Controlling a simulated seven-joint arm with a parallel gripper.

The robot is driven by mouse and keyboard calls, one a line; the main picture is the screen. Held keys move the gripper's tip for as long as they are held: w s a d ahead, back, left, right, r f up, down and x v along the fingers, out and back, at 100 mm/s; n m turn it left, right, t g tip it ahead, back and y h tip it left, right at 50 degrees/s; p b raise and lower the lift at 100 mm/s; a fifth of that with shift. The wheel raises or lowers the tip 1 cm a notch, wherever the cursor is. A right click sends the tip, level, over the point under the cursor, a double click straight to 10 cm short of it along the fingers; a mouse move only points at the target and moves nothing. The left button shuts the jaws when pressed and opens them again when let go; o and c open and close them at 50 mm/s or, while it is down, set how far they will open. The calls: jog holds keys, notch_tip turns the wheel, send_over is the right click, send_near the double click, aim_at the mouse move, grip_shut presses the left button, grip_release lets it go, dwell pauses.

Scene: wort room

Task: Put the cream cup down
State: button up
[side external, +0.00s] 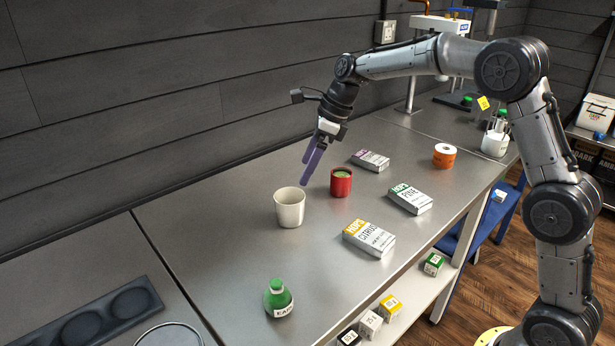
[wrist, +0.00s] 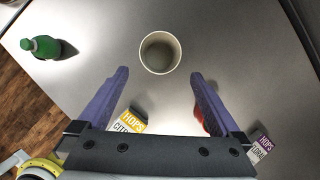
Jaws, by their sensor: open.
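The cream cup (side external: 289,207) stands upright on the steel bench in the side view, left of a red cup (side external: 341,182). In the wrist view the cream cup (wrist: 160,52) shows its open, empty-looking mouth ahead of my fingers. My gripper (side external: 309,172) has purple fingers and is in the air above the bench, up and to the right of the cream cup. In the wrist view my gripper (wrist: 158,74) is open, with nothing between its fingers. The cream cup appears apart from both fingers.
Hops boxes lie right of the cups: yellow-marked (side external: 369,238), green-marked (side external: 410,198) and purple-marked (side external: 370,160). The bench left of the cream cup is clear.

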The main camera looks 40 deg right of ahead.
jog(key=s+r+n+t+h, duration=0.1)
jog(key=s+r+n, duration=0.3)
jog(key=s+n, duration=0.45)
jog(key=s+r+n+h, duration=0.1)
jog(key=s+r+n, duration=0.35)
jog(key=s, duration=0.65)
jog(key=s+d+f+n, duration=0.1)
jog(key=s+f+n, duration=0.2)
jog(key=s+n, duration=0.4)
jog(key=s+d+f+n+t+h, duration=0.1)
jog(key=s+f+n, duration=0.2)
jog(key=s+n, duration=0.4)
jog(key=s, duration=0.3)
